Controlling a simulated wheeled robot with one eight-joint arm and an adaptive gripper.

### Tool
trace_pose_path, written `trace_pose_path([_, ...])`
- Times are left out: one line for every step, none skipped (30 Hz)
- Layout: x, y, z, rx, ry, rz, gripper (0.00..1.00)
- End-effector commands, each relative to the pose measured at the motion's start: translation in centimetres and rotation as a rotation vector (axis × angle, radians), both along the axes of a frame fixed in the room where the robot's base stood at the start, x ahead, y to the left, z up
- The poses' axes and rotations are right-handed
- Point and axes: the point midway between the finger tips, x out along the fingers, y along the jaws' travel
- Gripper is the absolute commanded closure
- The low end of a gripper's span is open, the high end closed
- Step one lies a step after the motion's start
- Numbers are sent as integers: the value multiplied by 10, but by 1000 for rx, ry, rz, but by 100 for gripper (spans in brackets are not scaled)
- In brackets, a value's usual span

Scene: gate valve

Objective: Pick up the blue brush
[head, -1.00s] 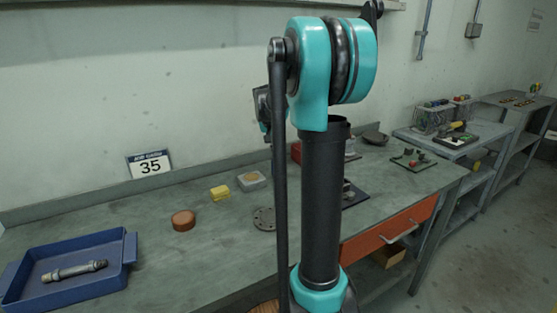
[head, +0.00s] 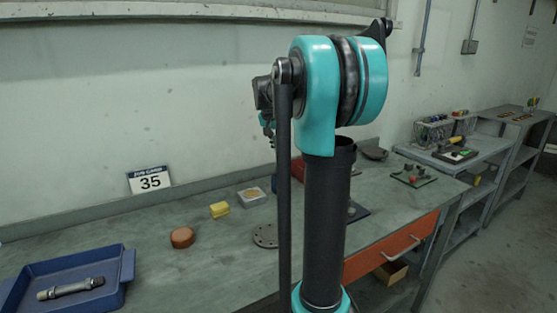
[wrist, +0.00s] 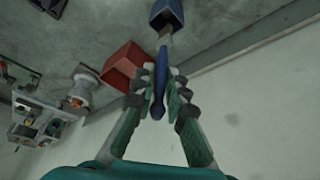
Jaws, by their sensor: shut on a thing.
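The blue brush (wrist: 160,88) is between the fingers of my gripper (wrist: 159,82) in the wrist view. Its blue handle points toward the wrist, and a paler part shows at its far end. My gripper is shut on the handle. A blue open box or cup (wrist: 167,14) lies beyond the far end of the brush; I cannot tell whether they touch. In the head view the brush is hidden behind my arm, and only a dark part near the wrist shows left of it.
A red box (wrist: 124,66) stands close left of the brush in the wrist view. On the bench are a blue tray (head: 118,290) with a metal shaft, a brown round piece (head: 182,237), a yellow block (head: 220,210) and a grey flange (head: 265,236). The wall (head: 110,100) is behind.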

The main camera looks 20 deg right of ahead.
Motion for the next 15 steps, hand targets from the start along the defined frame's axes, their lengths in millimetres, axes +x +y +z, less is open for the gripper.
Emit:
trace_pose_path([0, 0, 11, 0, 0, 0, 100])
trace_pose_path([0, 0, 18, 0, 0, 0, 100])
trace_pose_path([0, 0, 26, 0, 0, 0, 100])
trace_pose_path([-1, 0, 32, 0, 0, 0, 100])
trace_pose_path([-1, 0, 38, 0, 0, 0, 100])
trace_pose_path([0, 0, 47, 0, 0, 0, 100])
trace_pose_path([0, 0, 52, 0, 0, 0, 100])
trace_pose_path([0, 0, 58, 0, 0, 0, 100])
trace_pose_path([-1, 0, 66, 0, 0, 0, 100])
trace_pose_path([0, 0, 71, 0, 0, 0, 100])
trace_pose_path([0, 0, 76, 0, 0, 0, 100])
trace_pose_path([0, 0, 82, 0, 0, 0, 100])
trace_pose_path([0, 0, 87, 0, 0, 0, 100])
trace_pose_path([0, 0, 91, 0, 0, 0, 100])
trace_pose_path([0, 0, 96, 0, 0, 0, 100])
